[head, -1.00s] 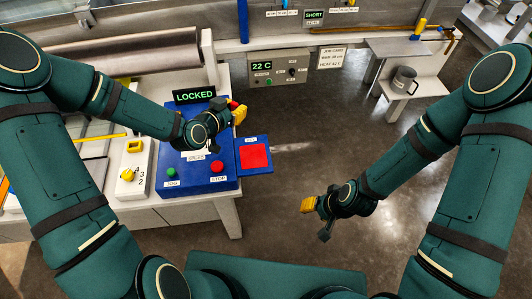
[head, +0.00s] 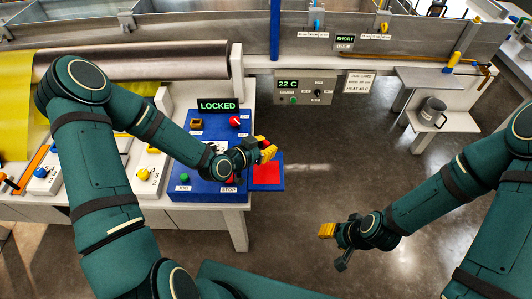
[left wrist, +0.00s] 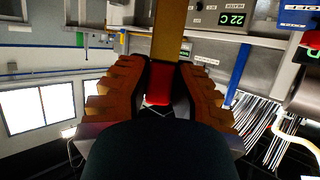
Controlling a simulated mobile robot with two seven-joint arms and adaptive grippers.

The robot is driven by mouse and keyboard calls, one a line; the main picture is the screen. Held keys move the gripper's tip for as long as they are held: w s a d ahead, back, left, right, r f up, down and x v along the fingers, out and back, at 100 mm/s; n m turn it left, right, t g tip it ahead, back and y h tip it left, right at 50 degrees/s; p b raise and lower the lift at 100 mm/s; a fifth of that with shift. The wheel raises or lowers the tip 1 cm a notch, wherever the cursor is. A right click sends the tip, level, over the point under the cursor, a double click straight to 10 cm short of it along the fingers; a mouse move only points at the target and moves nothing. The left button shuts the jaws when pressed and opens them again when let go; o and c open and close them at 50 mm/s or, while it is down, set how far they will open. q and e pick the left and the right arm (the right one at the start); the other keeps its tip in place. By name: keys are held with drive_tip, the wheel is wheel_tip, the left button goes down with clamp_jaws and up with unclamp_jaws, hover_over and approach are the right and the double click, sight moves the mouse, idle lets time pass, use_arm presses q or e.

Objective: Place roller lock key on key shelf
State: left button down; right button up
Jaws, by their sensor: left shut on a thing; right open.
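The key is hardly visible in the head view. The key shelf (head: 279,185) is a blue ledge with a red square, joined to the panel's right side; nothing lies on its visible part. My right gripper (head: 327,231) is open and empty over the floor.
The blue panel (head: 180,166) carries a red knob (head: 235,121) and green button (head: 184,177); its LOCKED display (head: 218,105) stands behind. A steel roller (head: 145,78) lies behind that. A grey stand with a mug (head: 432,111) is at right. Floor between is clear.

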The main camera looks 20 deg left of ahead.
use_arm(q)
drive_tip(key=shift+f, duration=1.4)
drive_tip(key=shift+f+b, duration=0.15)
drive_tip(key=shift+b, duration=0.15)
drive_tip(key=c, duration=1)
unclamp_jaws()
